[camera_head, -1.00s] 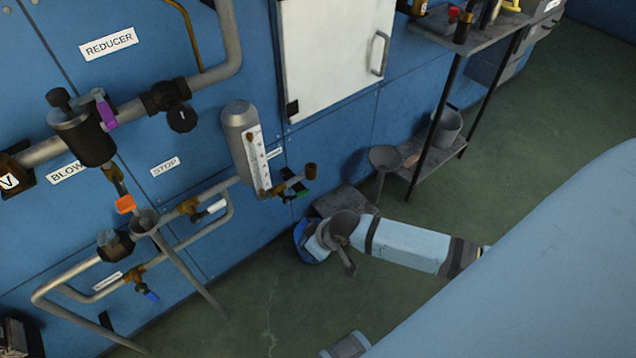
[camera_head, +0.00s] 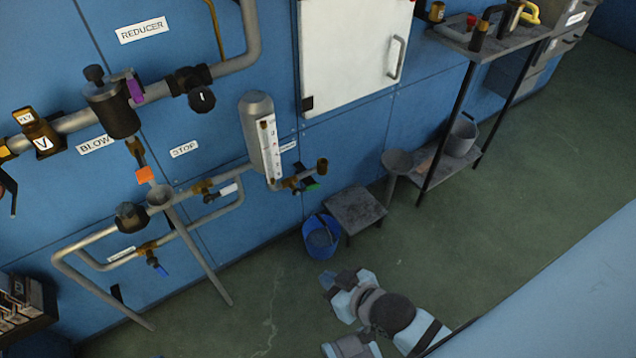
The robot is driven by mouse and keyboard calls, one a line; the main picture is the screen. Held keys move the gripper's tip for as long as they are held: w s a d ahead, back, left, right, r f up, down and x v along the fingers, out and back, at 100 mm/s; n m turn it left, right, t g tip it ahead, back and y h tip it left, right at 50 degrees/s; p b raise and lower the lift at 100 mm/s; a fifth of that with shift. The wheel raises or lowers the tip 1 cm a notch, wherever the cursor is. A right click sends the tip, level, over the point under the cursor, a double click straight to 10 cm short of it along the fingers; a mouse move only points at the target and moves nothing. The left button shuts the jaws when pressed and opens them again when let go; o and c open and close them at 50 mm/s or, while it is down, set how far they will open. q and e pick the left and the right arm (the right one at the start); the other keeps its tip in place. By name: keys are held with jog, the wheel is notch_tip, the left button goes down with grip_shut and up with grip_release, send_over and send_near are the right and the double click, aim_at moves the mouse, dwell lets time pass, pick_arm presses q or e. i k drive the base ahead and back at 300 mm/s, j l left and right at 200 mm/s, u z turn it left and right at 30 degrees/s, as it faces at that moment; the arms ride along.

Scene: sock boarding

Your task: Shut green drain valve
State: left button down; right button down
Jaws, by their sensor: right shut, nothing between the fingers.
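The green drain valve handle (camera_head: 312,186) is on a small brass valve under the sight glass (camera_head: 262,140), on the blue wall's pipework. My right gripper (camera_head: 330,281) is low over the floor, below and well apart from the valve. It is small in the picture; it is shut and empty. I cannot tell the green handle's exact angle at this size. My left gripper is not clearly in view.
A blue bucket (camera_head: 318,244) stands on the floor below the valve, beside a low grey stool (camera_head: 357,210). Floor at right is clear.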

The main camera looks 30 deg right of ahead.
aim_at(297, 192)
jog(key=z, duration=2.05)
jog(key=i+l, duration=0.1)
jog(key=l, duration=0.3)
jog(key=i+l, duration=0.1)
jog(key=l, duration=0.3)
jog(key=i+j, duration=0.1)
jog(key=j, duration=0.45)
jog(key=i+j, duration=0.1)
jog(key=j, duration=0.45)
jog(key=i+j, duration=0.1)
jog(key=j, duration=0.45)
